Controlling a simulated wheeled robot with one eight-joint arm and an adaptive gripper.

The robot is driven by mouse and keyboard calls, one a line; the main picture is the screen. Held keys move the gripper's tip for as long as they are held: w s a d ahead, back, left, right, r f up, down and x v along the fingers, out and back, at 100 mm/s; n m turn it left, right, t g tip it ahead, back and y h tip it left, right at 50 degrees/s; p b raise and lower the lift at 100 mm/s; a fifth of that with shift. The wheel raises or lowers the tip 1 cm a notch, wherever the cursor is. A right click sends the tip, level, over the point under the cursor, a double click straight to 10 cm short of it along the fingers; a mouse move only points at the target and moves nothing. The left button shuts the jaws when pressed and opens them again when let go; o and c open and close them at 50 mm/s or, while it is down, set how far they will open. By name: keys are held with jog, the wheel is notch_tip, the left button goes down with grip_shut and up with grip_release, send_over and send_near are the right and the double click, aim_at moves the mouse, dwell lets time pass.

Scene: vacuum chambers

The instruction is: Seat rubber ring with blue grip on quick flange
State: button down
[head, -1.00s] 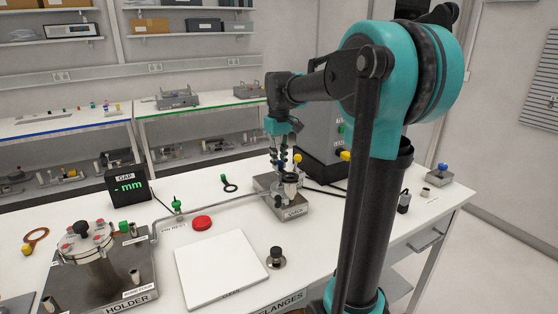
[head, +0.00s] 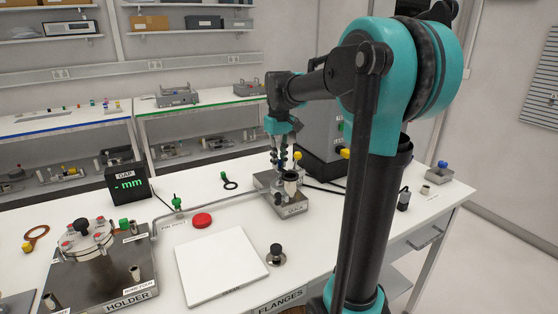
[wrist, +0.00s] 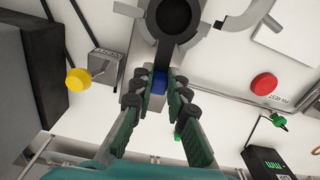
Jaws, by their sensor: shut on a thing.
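My gripper (wrist: 159,88) is shut on the blue grip (wrist: 158,83), which shows between its fingertips in the wrist view. A dark rubber ring (wrist: 150,20) extends beyond the grip at the top of that view, around a darker round opening. It appears over the flange; I cannot tell whether it touches or lies flat. In the head view my gripper (head: 279,166) is just behind the upright quick flange (head: 290,187) on its metal block (head: 292,209). The ring is too small to make out there.
A grey box (head: 322,135) stands close behind the block. A metal pipe (head: 215,208) runs left to the holder plate (head: 75,292). A red button (head: 202,220), a green-capped part (head: 177,203) and a gap display (head: 128,185) stand left. A white pad (head: 222,265) lies in front.

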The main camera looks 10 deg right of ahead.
jog(key=shift+f, duration=0.1)
jog(key=c, duration=1.4)
grip_release()
jog(key=shift+r, duration=3.5)
